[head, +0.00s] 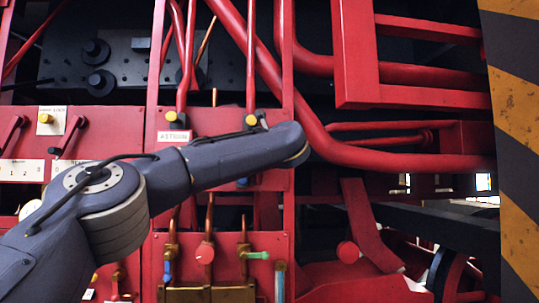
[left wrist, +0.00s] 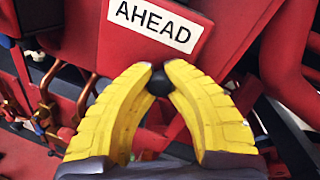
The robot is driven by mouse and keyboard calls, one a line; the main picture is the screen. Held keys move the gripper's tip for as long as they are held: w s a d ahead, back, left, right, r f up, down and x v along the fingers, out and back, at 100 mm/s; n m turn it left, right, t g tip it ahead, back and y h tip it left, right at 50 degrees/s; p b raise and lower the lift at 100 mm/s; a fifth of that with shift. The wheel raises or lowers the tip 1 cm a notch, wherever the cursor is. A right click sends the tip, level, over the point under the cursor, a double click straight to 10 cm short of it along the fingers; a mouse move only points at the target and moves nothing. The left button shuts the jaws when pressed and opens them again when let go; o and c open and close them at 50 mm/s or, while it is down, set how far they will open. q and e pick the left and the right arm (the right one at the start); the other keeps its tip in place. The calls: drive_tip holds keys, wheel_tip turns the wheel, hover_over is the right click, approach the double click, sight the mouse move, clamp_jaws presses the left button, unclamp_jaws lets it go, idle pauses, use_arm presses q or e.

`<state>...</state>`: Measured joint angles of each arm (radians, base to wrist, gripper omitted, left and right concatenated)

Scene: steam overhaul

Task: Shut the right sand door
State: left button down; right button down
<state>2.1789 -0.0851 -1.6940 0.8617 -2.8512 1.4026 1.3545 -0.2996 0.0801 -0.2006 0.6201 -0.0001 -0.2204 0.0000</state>
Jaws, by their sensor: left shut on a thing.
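My left gripper (left wrist: 158,82) shows in the left wrist view, with two thick yellow ribbed fingers. They are shut on a small dark round knob (left wrist: 159,86) just below a white label reading AHEAD (left wrist: 155,25). In the head view my left arm reaches in from the left across the red panel, and its fingers are hidden beyond the forearm's end. I cannot make out which part is the right sand door in either view. My right gripper is in neither view.
In the head view, red levers (head: 72,137) stand on the left panel above a numbered plate (head: 22,170). Brass valves (head: 206,252) sit below the arm. Thick red pipes (head: 400,160) fill the right, beside a yellow-and-black striped post (head: 515,110).

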use_arm(q)
drive_tip(key=shift+s+r, duration=0.1)
drive_tip(key=shift+r, duration=0.3)
drive_tip(key=c, duration=1.5)
unclamp_jaws()
drive_tip(key=shift+f, duration=0.1)
drive_tip(key=o, duration=0.3)
drive_tip(key=shift+f, duration=0.15)
drive_tip(key=shift+o, duration=0.2)
drive_tip(key=s+d, duration=0.2)
drive_tip(key=s, duration=0.9)
drive_tip(key=shift+s+d, duration=0.15)
drive_tip(key=shift+s, duration=0.2)
